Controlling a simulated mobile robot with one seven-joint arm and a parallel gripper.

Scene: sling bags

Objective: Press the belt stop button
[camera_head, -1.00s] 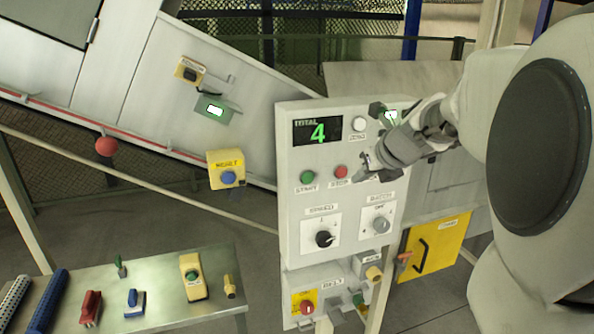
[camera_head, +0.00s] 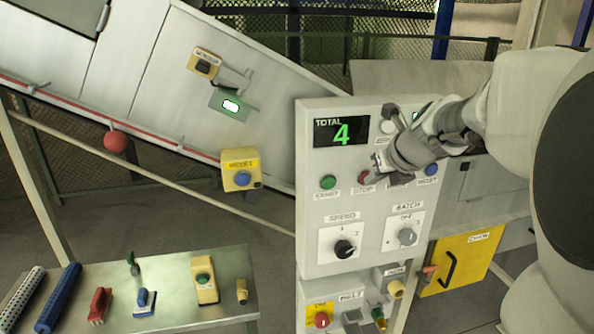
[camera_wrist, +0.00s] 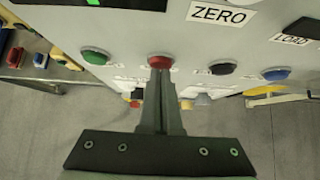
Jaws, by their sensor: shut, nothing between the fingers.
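The red STOP button (camera_head: 364,177) is on the front of the grey control panel (camera_head: 320,235), right of the green START button (camera_head: 328,182). In the wrist view the red button (camera_wrist: 160,61) stands just beyond my fingertips, at the middle top. My gripper (camera_head: 377,165) is shut and empty, at the panel face by the red button, and hides part of it in the head view. In the wrist view my shut fingers (camera_wrist: 160,78) point at the red button; I cannot tell whether they touch it.
A blue button (camera_head: 432,170) sits right of my gripper. The SPEED knob (camera_head: 345,248) and BATCH knob (camera_head: 407,236) are below. A yellow RESET box (camera_head: 240,170) is left of the panel. A metal table (camera_head: 170,262) with several tools stands at lower left.

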